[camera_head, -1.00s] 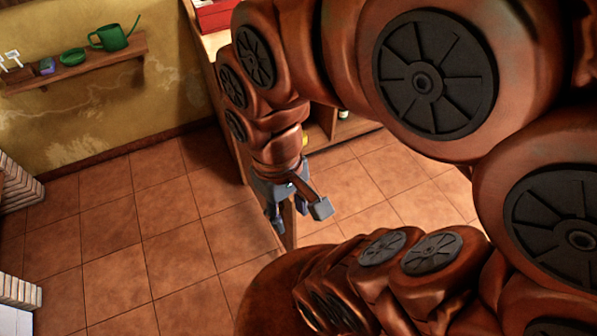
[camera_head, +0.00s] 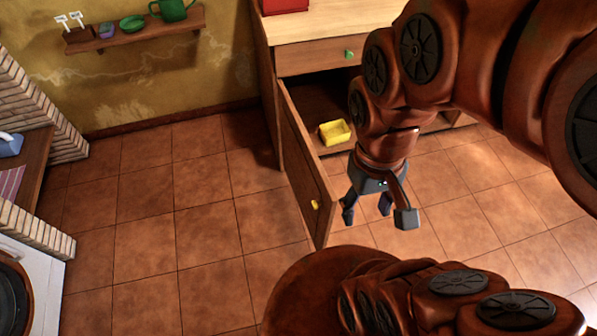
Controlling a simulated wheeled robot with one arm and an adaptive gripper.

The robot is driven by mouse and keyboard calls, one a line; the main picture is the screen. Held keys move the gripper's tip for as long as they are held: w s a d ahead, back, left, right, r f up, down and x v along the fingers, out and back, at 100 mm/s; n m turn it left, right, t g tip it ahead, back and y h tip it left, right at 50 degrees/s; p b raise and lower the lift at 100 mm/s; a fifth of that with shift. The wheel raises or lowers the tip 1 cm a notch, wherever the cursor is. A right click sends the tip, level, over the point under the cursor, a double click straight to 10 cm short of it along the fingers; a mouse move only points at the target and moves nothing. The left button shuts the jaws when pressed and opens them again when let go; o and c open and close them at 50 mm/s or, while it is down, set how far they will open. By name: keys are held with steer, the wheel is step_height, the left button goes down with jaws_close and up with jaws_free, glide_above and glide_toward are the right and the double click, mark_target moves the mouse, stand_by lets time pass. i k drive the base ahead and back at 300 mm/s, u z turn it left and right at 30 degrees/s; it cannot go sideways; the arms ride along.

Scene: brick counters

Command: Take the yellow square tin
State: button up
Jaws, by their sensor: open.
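The yellow square tin (camera_head: 335,132) stands inside the open lower compartment of the wooden cabinet (camera_head: 300,28), near its front edge. Its open top shows. My gripper (camera_head: 367,214) is open and empty, pointing down in front of the cabinet, below and to the right of the tin in the picture. The gripper is apart from the tin. My arm hides the right part of the compartment.
The cabinet door (camera_head: 305,170) stands open to the left of my gripper, with a yellow knob (camera_head: 315,204). A drawer with a green knob (camera_head: 349,54) is above the compartment. A wall shelf (camera_head: 130,35) holds several items. The tiled floor (camera_head: 190,220) is clear at left.

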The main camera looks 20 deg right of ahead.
mark_target(336, 132)
steer(key=u, duration=3.35)
steer(key=k, duration=2.35)
steer(key=z, duration=2)
